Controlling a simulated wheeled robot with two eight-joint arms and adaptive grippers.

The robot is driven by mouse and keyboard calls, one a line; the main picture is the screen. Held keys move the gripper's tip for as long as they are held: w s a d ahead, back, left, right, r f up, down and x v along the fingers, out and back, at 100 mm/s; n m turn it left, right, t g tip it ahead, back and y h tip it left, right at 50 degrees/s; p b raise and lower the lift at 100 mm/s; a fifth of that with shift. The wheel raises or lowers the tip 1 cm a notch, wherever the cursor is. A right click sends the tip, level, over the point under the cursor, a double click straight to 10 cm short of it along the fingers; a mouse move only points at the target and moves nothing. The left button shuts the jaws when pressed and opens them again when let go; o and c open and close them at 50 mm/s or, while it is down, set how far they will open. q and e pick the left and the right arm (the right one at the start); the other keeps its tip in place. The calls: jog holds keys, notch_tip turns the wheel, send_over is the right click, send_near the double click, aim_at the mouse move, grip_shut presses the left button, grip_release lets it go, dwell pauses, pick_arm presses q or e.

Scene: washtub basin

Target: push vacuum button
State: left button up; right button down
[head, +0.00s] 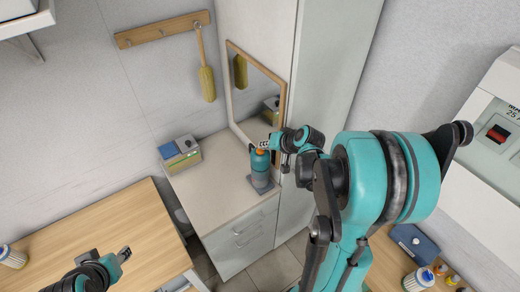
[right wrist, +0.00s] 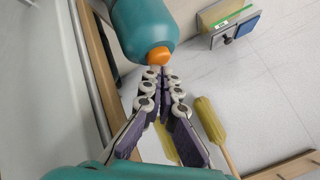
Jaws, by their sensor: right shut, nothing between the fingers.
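The vacuum device is a teal, bottle-shaped body (head: 260,170) standing upright on a grey base on the white cabinet. Its orange button is on top; in the right wrist view the teal body (right wrist: 140,25) ends in this orange button (right wrist: 159,56). My right gripper (head: 264,146) is shut and empty, its fingertips (right wrist: 158,72) right at the button. I cannot tell whether they touch it. My left gripper (head: 124,254) is low at the left over the wooden table, far from the device; its jaw state is unclear.
A wood-framed mirror (head: 257,90) stands close behind the device. A box with green and blue parts (head: 181,155) sits left on the cabinet top (head: 215,190). A yellow brush (head: 207,83) hangs from a wall rack. The wooden table (head: 100,225) is mostly clear.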

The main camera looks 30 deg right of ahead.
aim_at(263, 153)
pick_arm(q)
notch_tip(263, 153, up, 4)
jog(key=p, duration=0.4)
jog(key=shift+r, duration=0.25)
pick_arm(e)
notch_tip(263, 153, up, 6)
jog(key=shift+a+f, duration=0.1)
jog(key=shift+a, duration=0.15)
pick_arm(q)
notch_tip(263, 153, down, 17)
jog(key=b, duration=1.6)
jog(key=shift+b, duration=0.3)
pick_arm(e)
jog(key=s+a+f+n+g, duration=0.1)
jog(key=s+a+f+n, duration=0.2)
jog(key=s+a+f, duration=0.3)
jog(key=s+a+f+n+h, duration=0.1)
jog(key=s+a+f+n, duration=0.3)
jog(key=s+a, duration=0.6)
jog(key=shift+s+f+g+h, duration=0.3)
jog(key=shift+s+f+g, duration=0.1)
jog(key=shift+s+f, duration=0.5)
pick_arm(q)
jog(key=shift+c, duration=0.7)
